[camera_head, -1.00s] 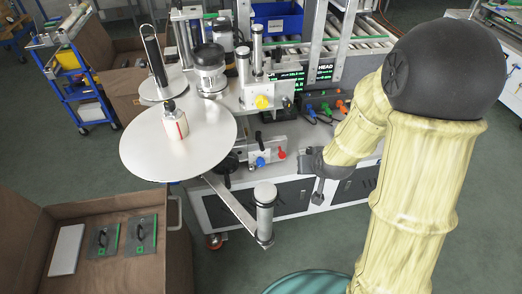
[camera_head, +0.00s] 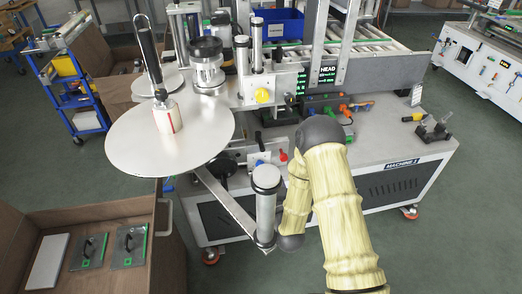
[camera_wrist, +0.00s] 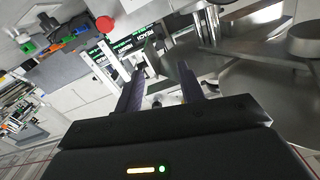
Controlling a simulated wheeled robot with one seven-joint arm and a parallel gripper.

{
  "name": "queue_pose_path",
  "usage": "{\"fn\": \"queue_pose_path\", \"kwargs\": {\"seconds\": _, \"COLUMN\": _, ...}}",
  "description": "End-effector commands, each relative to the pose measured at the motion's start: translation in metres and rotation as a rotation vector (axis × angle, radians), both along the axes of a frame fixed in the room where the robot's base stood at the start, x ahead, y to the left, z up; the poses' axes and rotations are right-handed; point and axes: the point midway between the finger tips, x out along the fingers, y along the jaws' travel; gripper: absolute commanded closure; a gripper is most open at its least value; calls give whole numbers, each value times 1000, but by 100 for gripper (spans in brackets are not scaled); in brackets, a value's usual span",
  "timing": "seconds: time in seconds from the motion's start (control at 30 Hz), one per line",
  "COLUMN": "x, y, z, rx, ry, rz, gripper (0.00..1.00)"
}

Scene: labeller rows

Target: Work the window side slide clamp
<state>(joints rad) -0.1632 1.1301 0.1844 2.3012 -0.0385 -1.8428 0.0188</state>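The labelling machine (camera_head: 385,150) stands in the middle of the head view. Small clamp-like fittings with a blue knob (camera_head: 259,163) and a red knob (camera_head: 283,156) sit on its front, below a yellow knob (camera_head: 263,95). I cannot tell which fitting is the window side slide clamp. My gripper (camera_wrist: 163,88) shows in the wrist view with its two dark fingers apart and nothing seen between them. It points toward the machine's metal parts and display screens. In the head view it is hidden behind my arm.
A vertical metal roller (camera_head: 266,205) on a bracket stands close beside my arm. An open brown box (camera_head: 100,210) with flat tools is at lower left.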

Motion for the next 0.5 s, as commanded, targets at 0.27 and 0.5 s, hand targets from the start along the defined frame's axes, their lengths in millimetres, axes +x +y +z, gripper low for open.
{"fn": "queue_pose_path", "kwargs": {"seconds": 0.27, "x": 0, "y": 0, "z": 1, "rx": 3, "ry": -5, "rz": -1, "gripper": 61}}
{"fn": "queue_pose_path", "kwargs": {"seconds": 0.5, "x": 11, "y": 3, "z": 2, "rx": 2, "ry": -8, "rz": -2, "gripper": 61}}
